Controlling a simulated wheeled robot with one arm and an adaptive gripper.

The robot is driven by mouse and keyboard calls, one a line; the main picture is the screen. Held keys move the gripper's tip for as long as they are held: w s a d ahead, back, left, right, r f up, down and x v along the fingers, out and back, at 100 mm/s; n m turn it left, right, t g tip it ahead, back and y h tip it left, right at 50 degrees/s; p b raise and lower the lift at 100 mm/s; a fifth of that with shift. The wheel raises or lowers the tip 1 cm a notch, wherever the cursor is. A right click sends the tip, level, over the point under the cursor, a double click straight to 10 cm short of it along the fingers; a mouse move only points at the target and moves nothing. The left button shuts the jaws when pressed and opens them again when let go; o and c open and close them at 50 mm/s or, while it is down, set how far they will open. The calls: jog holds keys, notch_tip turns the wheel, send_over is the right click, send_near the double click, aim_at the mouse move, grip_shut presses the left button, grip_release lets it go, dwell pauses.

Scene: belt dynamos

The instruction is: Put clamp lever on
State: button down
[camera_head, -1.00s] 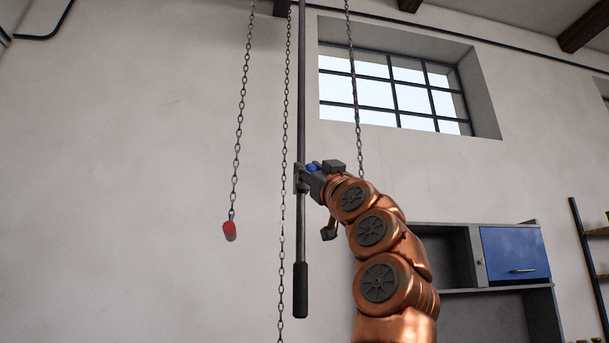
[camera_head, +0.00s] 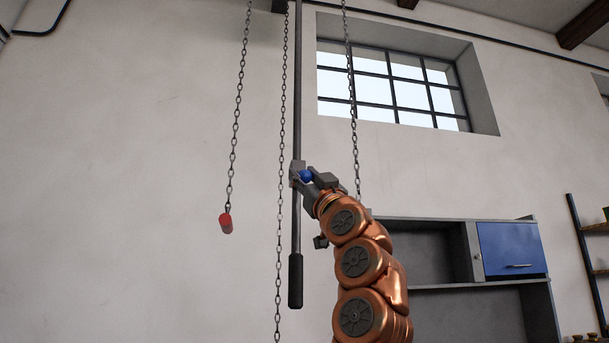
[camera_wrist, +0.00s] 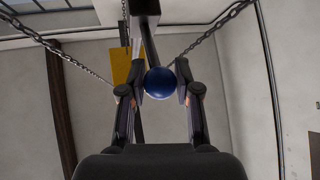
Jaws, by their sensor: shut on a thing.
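The clamp lever's blue ball knob (camera_head: 306,176) is beside the grey clamp block (camera_head: 296,170) on a long hanging rod (camera_head: 298,90). The rod ends below in a black grip (camera_head: 295,280). My gripper (camera_head: 308,181) is shut on the blue knob from the right. In the wrist view the blue knob (camera_wrist: 160,84) sits between the two fingertips, with the dark rod rising behind it. My fingers and the knob partly hide the lever's shaft, so its exact angle is hard to tell.
Chains hang around the rod; one (camera_head: 282,200) runs close on its left. A red handle (camera_head: 226,223) hangs on another at left. A chain (camera_head: 353,90) passes behind my wrist. A grey cabinet with a blue door (camera_head: 512,249) stands at right. Left is bare wall.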

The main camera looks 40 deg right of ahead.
jog(key=shift+w+f, duration=0.2)
jog(key=shift+f, duration=0.05)
jog(key=c, duration=0.8)
grip_release()
jog(key=shift+r, duration=0.1)
jog(key=shift+s, duration=0.1)
jog(key=shift+s+f, duration=0.25)
jog(key=shift+f, duration=0.15)
jog(key=s, duration=0.4)
jog(key=s+a, duration=0.1)
jog(key=s, duration=0.2)
jog(key=s+a, duration=0.1)
jog(key=s, duration=0.3)
jog(key=shift+s+a, duration=0.25)
jog(key=shift+s, duration=0.1)
jog(key=shift+s, duration=0.15)
